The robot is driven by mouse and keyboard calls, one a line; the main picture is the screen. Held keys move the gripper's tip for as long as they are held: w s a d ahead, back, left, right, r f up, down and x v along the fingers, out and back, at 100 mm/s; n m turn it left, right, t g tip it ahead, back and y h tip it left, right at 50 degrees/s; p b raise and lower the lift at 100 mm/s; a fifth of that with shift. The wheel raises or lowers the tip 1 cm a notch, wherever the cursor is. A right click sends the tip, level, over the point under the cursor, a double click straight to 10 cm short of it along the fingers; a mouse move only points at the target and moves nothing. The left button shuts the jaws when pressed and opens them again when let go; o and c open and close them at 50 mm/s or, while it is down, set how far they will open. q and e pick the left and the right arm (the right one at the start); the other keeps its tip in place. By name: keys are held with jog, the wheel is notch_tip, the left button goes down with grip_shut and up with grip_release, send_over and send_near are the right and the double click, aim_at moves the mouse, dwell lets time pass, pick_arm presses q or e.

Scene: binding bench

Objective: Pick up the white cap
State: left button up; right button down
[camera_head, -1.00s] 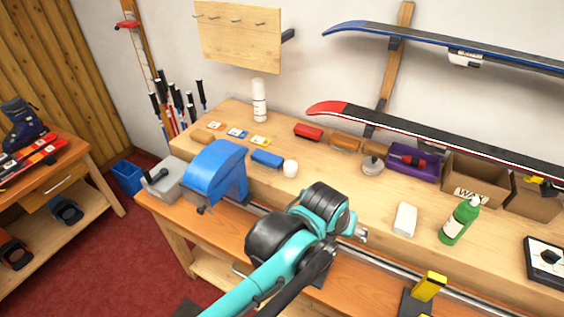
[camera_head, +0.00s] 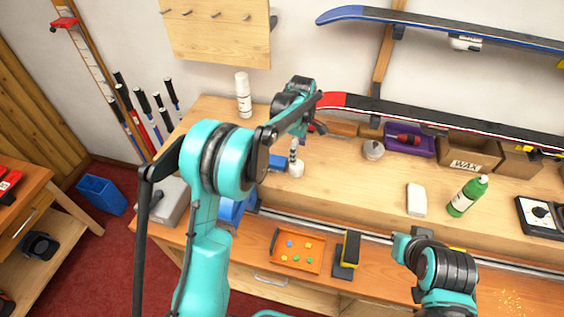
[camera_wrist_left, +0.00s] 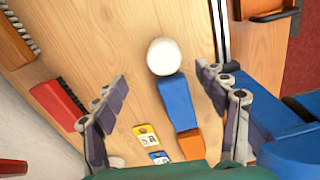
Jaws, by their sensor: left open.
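The white cap (camera_head: 297,169) is a small round white piece standing on the raised bench shelf, at the end of a blue block (camera_head: 277,163). In the left wrist view the cap (camera_wrist_left: 163,56) shows as a white disc touching or almost touching the blue block (camera_wrist_left: 177,102). My left gripper (camera_head: 294,150) is open and empty, just above the cap in the head view. In the left wrist view its fingers (camera_wrist_left: 160,84) stand wide apart on either side, with the cap a little beyond the tips. My right arm shows at lower right, but its gripper does not.
An orange block (camera_wrist_left: 190,143), a red brush (camera_wrist_left: 58,104) and small labelled cards (camera_wrist_left: 147,136) lie near the cap. A white bottle (camera_head: 243,96) stands at the back left. A white block (camera_head: 416,199) and green bottle (camera_head: 467,196) stand right. An orange tray (camera_head: 297,252) lies in front.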

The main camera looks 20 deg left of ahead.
aim_at(296, 168)
pick_arm(q)
jog(key=f, duration=0.2)
jog(key=f+b, duration=0.1)
jog(key=f, duration=0.3)
jog(key=shift+s+f+b, duration=0.35)
jog(key=shift+f, duration=0.35)
jog(key=c, duration=0.8)
